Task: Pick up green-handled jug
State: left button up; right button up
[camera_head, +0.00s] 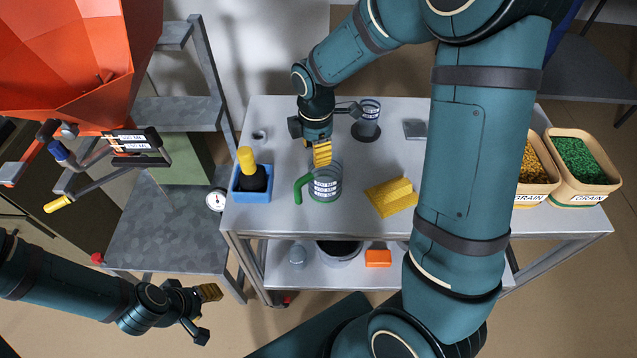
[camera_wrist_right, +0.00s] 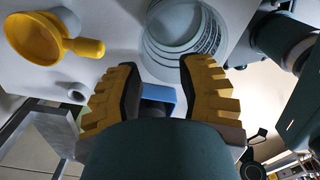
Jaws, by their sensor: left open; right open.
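The green-handled jug (camera_head: 327,186) is clear with printed marks. It stands upright on the grey table in the head view, its green handle (camera_head: 301,188) on the left side. My right gripper (camera_head: 322,154) is just beyond the jug's rim, with yellow finger pads. In the right wrist view my right gripper (camera_wrist_right: 160,68) is open, with nothing between its fingers. A clear round vessel (camera_wrist_right: 172,52) shows past the fingertips there; I cannot tell for sure that it is the jug. My left gripper (camera_head: 207,299) is open and empty at the lower left, away from the table.
A blue holder (camera_head: 252,195) with a yellow-topped black item stands left of the jug. Grain bins (camera_head: 580,168) are at far right. An orange hopper (camera_head: 75,70) hangs upper left.

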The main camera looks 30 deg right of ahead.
jog(key=shift+w+d+f+b, duration=0.1)
jog(key=shift+f+b, duration=0.1)
jog(key=shift+f, duration=0.95)
jog(key=shift+w+d+f+b, duration=0.15)
jog(key=shift+f+b, duration=0.1)
jog(key=shift+f, duration=0.95)
jog(key=shift+w+d+f+b, duration=0.1)
jog(key=shift+f+b, duration=0.1)
jog(key=shift+f, duration=0.95)
grip_shut()
